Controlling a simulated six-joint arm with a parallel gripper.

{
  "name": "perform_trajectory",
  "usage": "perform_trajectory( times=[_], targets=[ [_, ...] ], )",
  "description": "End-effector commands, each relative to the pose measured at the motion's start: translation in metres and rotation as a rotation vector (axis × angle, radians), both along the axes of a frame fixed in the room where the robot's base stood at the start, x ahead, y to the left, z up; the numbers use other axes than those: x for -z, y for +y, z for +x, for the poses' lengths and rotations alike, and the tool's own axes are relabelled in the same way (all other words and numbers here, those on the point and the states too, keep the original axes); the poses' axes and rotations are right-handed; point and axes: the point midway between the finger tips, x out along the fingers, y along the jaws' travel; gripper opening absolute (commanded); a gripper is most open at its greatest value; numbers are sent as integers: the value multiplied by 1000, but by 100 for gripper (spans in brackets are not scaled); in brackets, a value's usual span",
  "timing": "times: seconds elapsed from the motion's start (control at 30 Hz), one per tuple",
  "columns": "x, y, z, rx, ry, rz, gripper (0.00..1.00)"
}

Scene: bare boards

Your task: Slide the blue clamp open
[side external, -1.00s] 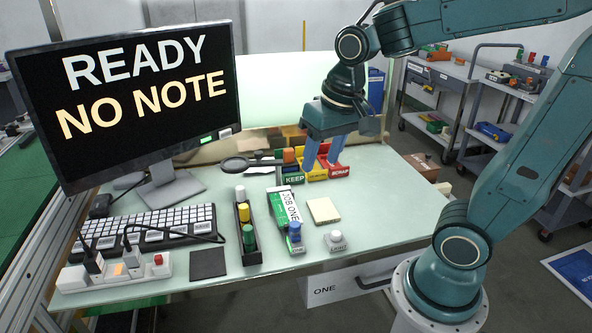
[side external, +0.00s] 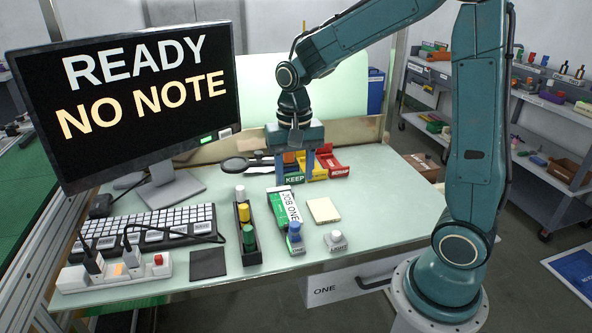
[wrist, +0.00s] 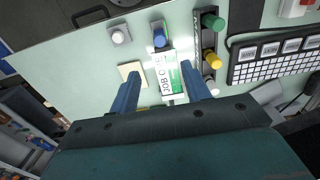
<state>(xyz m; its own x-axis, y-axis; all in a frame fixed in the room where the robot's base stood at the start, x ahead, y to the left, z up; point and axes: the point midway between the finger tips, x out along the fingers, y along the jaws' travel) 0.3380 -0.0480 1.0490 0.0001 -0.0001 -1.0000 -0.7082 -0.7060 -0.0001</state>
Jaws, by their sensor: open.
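The blue clamp (side external: 294,232) has an upright blue knob and sits at the near end of a narrow holder on the desk. It also shows in the wrist view (wrist: 159,39). A green and white card marked JOB ONE (side external: 285,207) lies in the holder, its near end by the clamp. My gripper (side external: 295,175) points down behind the far end of the card, with its blue fingers apart and empty. In the wrist view, its fingers (wrist: 160,80) straddle the card's line, away from the clamp. Whether the clamp touches the card is unclear.
A black rack with white, yellow and green pegs (side external: 246,258) stands left of the holder. A cream pad (side external: 323,210) and a grey knob (side external: 335,241) lie right. Coloured bins (side external: 329,173) and a magnifier (side external: 234,166) are behind. A monitor (side external: 130,90) and keyboard (side external: 150,229) stand left.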

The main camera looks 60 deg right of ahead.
Motion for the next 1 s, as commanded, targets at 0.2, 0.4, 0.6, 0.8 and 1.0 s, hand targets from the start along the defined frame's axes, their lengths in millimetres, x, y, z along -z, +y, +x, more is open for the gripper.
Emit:
perform_trajectory(
  times=[0.2,0.4,0.6,0.8,1.0],
  targets=[
    [10,0,0,-1,3,0,47],
    [32,0,-1,-1,5,1,47],
    [62,0,-1,-2,5,1,47],
    [90,0,-1,-2,5,1,47],
    [115,0,-1,-2,4,1,47]
  ],
)
